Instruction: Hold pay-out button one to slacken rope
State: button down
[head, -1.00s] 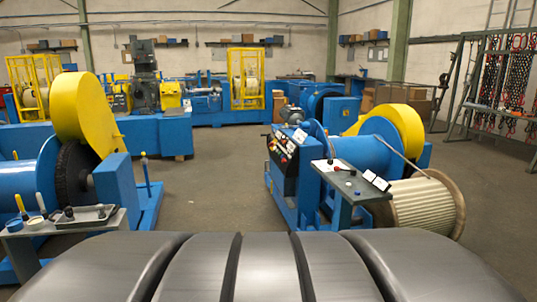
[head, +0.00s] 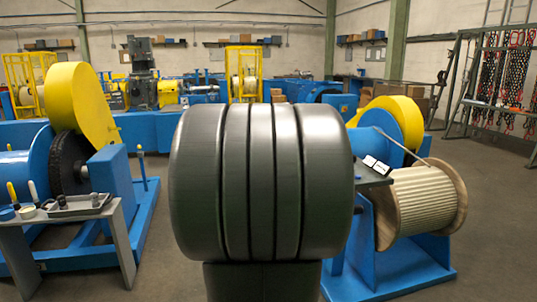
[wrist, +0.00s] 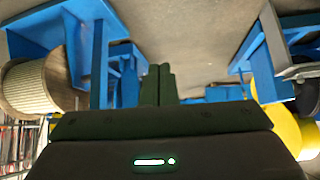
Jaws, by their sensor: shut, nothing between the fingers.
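My gripper (wrist: 158,85) shows in the wrist view as two dark fingers held together, empty, over the grey floor. In the head view it is hidden behind my own dark arm part. The pale rope is wound on a wooden-flanged reel (head: 425,208) at the right of the head view; the reel (wrist: 40,88) is at the left of the wrist view. A thin grey rope or bar (head: 402,146) slants above the reel. The control panel with buttons is hidden behind my arm in the head view, so I cannot see pay-out button one.
A grey side table (head: 372,178) with white cards stands beside the reel. A blue winch (head: 110,185) with a yellow guard (head: 80,100) and a grey tool table (head: 60,222) are at left. Chains (head: 495,80) hang on a rack at right. Some floor between the machines is clear.

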jog(key=w+d+f+m+t+h+b, duration=0.1)
jog(key=w+d+m+t+h+b, duration=0.1)
jog(key=w, duration=0.7)
jog(key=w+d+f+m+t+h+b, duration=0.1)
jog(key=w+d+t+h+b, duration=0.4)
jog(key=w, duration=0.5)
jog(key=d+m+h+b, duration=0.1)
jog(key=d+h+b, duration=0.1)
jog(key=shift+d+f+m+b, duration=0.2)
jog(key=shift+d+m+b, duration=0.1)
jog(key=shift+m, duration=0.1)
jog(key=shift+a, duration=0.1)
